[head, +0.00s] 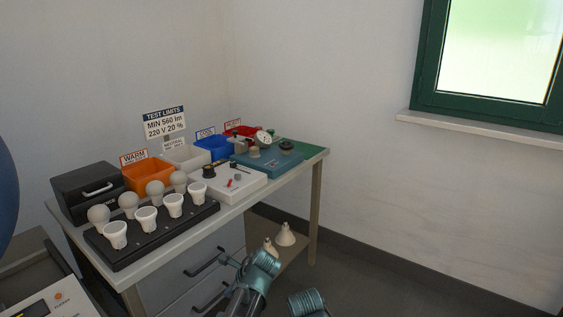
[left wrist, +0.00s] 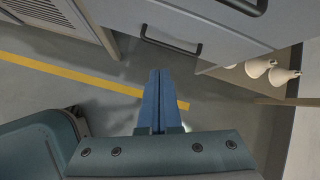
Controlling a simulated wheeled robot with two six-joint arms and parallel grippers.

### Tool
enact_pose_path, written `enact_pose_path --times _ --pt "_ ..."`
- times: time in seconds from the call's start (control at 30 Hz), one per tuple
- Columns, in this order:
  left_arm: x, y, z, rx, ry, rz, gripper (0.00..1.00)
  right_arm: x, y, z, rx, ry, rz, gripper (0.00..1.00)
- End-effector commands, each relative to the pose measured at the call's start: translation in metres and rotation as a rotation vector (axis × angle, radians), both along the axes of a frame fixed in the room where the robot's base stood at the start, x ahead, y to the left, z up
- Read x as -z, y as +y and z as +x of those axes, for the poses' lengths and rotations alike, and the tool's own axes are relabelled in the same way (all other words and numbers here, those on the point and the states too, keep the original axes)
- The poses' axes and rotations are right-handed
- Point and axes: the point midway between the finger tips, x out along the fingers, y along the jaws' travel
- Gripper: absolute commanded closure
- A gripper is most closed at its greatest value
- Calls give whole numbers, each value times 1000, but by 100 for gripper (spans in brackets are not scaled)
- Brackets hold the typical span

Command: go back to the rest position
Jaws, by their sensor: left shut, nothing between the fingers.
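My left gripper (left wrist: 159,78) is shut and empty in the left wrist view. Its two blue fingers lie together above the grey floor, apart from the drawers. In the head view, teal parts of my arm show at the bottom edge, in front of the bench's drawers. No right gripper can be made out. The bench (head: 180,248) holds a black rack (head: 128,257) with a row of white cup-shaped pieces (head: 146,220) and grey globes (head: 155,189) behind them.
Orange (head: 147,175), white and blue (head: 213,147) bins, a white test box (head: 228,188) and a teal unit (head: 268,163) stand on the bench. Drawer handles (left wrist: 170,42) stick out. Pale cone-shaped pieces (head: 285,234) sit on a low shelf. Open floor lies right of the bench.

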Motion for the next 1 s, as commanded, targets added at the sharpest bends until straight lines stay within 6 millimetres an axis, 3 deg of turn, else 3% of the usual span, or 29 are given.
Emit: enact_pose_path --times 0.03,0.2,0.5,0.83,1.0 --pt "7 7 -17 -127 -38 -85 100 0 0 0 0 0 0 100" --pt "26 14 -59 -596 -157 -362 100 0 0 0 0 0 0 100" --pt "40 10 -105 -1222 -251 -631 100 0 0 0 0 0 0 100" --pt "43 1 -135 -1665 -276 -753 100 0 0 0 0 0 0 100" --pt "43 -29 -145 -1605 -242 -717 100 0 0 0 0 0 0 100"
